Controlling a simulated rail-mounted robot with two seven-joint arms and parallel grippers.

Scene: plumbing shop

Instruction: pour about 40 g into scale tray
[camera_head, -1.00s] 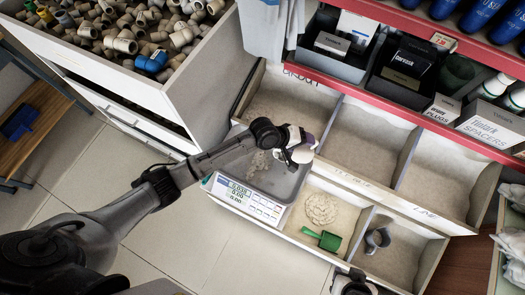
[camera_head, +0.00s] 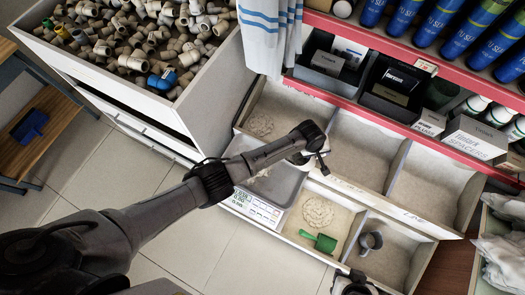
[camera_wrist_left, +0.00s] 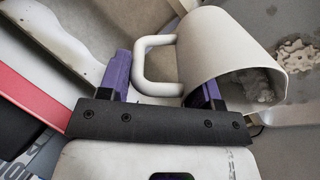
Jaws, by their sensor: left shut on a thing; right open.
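The scale (camera_head: 255,208) has a grey metal tray (camera_head: 285,183), partly hidden by my left arm, with a little pale material visible. Its display is too small to read surely. My left gripper (camera_head: 318,160) is above the bins just right of the tray in the head view. In the left wrist view, my left gripper (camera_wrist_left: 163,88) is shut on a white mug (camera_wrist_left: 222,45) at its handle side. The mug lies tilted, with pale powder (camera_wrist_left: 255,85) inside. I cannot make out the mug in the head view. My right gripper (camera_head: 352,284) is open at the bottom edge, partly cut off.
Powder bins (camera_head: 365,148) fill the middle; the upper left one holds a pale heap (camera_head: 260,123). A green scoop (camera_head: 320,242) and a grey cup (camera_head: 371,242) sit in the front bins. A fittings crate (camera_head: 185,100) stands left. A red-edged shelf (camera_head: 400,128) is behind.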

